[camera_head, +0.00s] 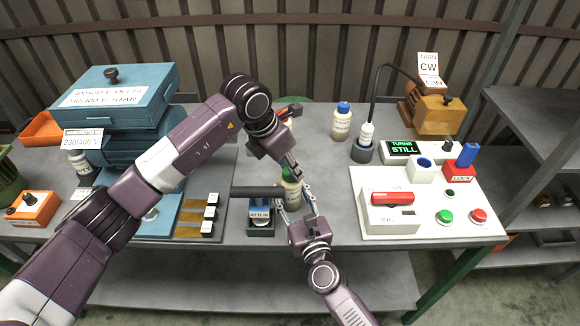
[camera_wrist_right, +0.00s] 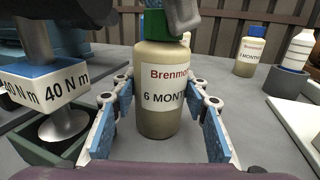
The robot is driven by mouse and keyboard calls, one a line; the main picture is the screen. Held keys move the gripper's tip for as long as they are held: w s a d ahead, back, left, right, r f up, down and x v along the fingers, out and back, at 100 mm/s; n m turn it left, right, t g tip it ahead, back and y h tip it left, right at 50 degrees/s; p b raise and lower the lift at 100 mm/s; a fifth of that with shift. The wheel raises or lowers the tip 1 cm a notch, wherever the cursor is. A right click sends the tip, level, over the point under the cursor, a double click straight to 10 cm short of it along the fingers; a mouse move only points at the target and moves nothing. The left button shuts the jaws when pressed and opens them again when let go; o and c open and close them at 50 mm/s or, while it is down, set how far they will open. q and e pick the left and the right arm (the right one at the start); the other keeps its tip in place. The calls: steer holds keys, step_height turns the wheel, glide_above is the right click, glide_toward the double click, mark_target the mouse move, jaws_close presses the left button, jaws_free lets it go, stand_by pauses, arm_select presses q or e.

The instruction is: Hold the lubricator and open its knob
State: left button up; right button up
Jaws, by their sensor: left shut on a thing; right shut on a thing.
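The lubricator is a beige bottle (camera_head: 291,192) with a white label. It stands upright near the table's middle, and its label shows clearly in the right wrist view (camera_wrist_right: 160,90). Its green knob (camera_wrist_right: 186,39) is at the top, partly covered by my left gripper. My left gripper (camera_head: 292,170) reaches down from above and is shut on the knob. Its grey fingertip (camera_wrist_right: 184,14) shows at the top of the wrist view. My right gripper (camera_head: 296,206) comes from the front and is shut on the bottle's body, with blue-padded fingers on both sides.
A torque tool marked 40 N m (camera_wrist_right: 60,88) stands close left of the bottle. A blue-capped bottle (camera_head: 342,122) and a white bottle (camera_head: 366,133) stand behind right. A control panel (camera_head: 425,232) lies right; a blue machine (camera_head: 120,95) stands left.

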arm_select(q)
steer(key=n+y, duration=0.1)
steer(key=n, duration=0.1)
steer(key=n+t, duration=0.1)
steer(key=n, duration=0.2)
steer(key=shift+y, duration=0.4)
steer(key=n+y, duration=0.1)
steer(key=n, duration=0.2)
steer(key=n+y, duration=0.1)
steer(key=n, duration=0.1)
steer(key=shift+n+t, duration=0.4)
steer(key=n+y, duration=0.1)
steer(key=n, duration=0.1)
steer(key=n+y, duration=0.1)
steer(key=n, duration=0.2)
steer(key=shift+w+g, duration=0.1)
steer(key=shift+g, duration=0.2)
steer(key=shift+n+g+y, duration=0.3)
steer(key=shift+n+y, duration=0.05)
steer(key=shift+n, duration=0.85)
steer(key=shift+n+g+y, duration=0.3)
steer(key=shift+n+y, duration=0.05)
steer(key=shift+n, duration=0.85)
steer(key=o, duration=1.2)
steer(key=shift+c, duration=0.2)
